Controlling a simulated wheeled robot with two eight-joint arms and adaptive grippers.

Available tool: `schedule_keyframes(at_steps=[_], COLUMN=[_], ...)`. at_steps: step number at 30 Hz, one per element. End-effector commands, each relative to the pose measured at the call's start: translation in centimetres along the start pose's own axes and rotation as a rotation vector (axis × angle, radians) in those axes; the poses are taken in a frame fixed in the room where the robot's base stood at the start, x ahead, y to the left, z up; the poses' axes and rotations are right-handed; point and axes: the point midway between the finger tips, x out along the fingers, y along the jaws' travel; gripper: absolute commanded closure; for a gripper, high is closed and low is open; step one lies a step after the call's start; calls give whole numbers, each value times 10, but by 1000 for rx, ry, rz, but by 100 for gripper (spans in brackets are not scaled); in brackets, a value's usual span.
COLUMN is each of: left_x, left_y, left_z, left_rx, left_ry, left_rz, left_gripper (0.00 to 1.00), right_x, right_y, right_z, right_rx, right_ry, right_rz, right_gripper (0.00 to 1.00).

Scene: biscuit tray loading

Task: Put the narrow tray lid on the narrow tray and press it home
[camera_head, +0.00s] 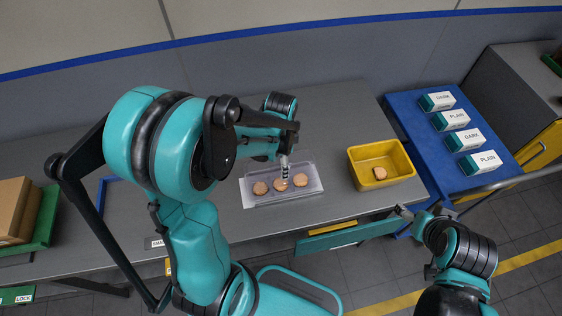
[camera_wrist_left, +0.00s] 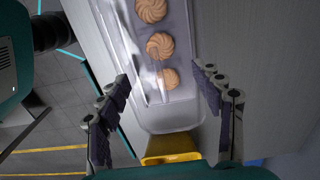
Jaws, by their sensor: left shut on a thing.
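The narrow tray (camera_head: 250,202) is clear and lies on the grey table with a row of three round biscuits in it. The tray and biscuits also show in the left wrist view. My left gripper (camera_head: 285,165) is above the tray. In the left wrist view its fingers (camera_wrist_left: 168,105) stand wide apart, gripping the sides of the clear narrow tray lid (camera_wrist_left: 185,118). The biscuits show through the lid. I cannot tell whether the lid touches the tray. My right gripper (camera_head: 403,212) is off the table's front edge, apart from the tray; its finger opening is too small to judge.
A yellow bin (camera_head: 398,178) with a biscuit in it stands right of the tray. Further right is a blue surface (camera_head: 408,112) with several boxes marked DARK and PLAIN. A brown box (camera_head: 14,210) sits at far left. The table behind the bin is clear.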

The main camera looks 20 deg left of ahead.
Motion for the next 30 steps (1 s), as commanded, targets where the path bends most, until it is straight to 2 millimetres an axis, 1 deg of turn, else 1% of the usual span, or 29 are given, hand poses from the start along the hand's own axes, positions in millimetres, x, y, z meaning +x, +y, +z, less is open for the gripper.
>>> schedule_keyframes(at_steps=[30], left_x=[54], left_y=[0], left_z=[0], left_rx=[0], left_ry=[0], left_rz=[0], left_gripper=[44], right_x=[40], right_y=[0], right_z=[28], right_rx=[0], right_ry=[0], right_rz=[0], right_gripper=[28])
